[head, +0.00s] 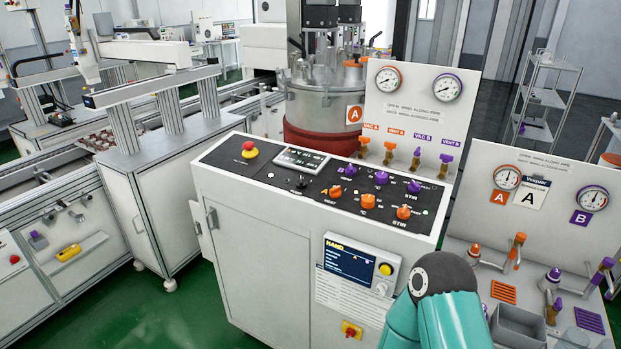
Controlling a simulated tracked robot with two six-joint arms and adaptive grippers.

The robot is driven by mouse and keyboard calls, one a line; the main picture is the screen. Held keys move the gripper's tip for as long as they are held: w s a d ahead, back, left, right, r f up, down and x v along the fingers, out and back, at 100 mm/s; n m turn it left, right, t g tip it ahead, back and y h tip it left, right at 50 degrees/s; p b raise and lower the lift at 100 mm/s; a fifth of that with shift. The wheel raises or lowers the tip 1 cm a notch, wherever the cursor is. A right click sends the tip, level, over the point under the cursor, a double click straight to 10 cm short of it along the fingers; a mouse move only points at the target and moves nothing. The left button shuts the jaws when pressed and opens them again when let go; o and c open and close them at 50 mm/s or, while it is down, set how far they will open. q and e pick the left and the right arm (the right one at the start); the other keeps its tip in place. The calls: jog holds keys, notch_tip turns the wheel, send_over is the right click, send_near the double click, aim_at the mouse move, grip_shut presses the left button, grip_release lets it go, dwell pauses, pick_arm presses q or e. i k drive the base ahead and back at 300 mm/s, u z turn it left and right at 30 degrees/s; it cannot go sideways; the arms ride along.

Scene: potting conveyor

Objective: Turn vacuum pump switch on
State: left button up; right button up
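The control console (262,226) stands in the middle, with a dark sloped panel on top. The panel carries a red emergency button (249,149), a small display (301,158), a black switch (302,183), and purple and orange knobs such as a purple knob (381,178) and an orange knob (404,212). A red and yellow rotary switch (351,330) sits low on the console's front. I cannot read which control is labelled for the vacuum pump. My teal right arm shows at the bottom right, in front of the console; neither gripper is in view.
A white board with two gauges (388,80) and several orange and purple valves rises behind the console. A metal vessel (331,105) stands behind it. A HAND screen unit (360,266) is on the front. A valve bench is at right, a conveyor (40,178) at left.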

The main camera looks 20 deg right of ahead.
aim_at(301, 184)
jog(key=u, duration=0.05)
jog(key=i, duration=1)
jog(key=z, duration=0.05)
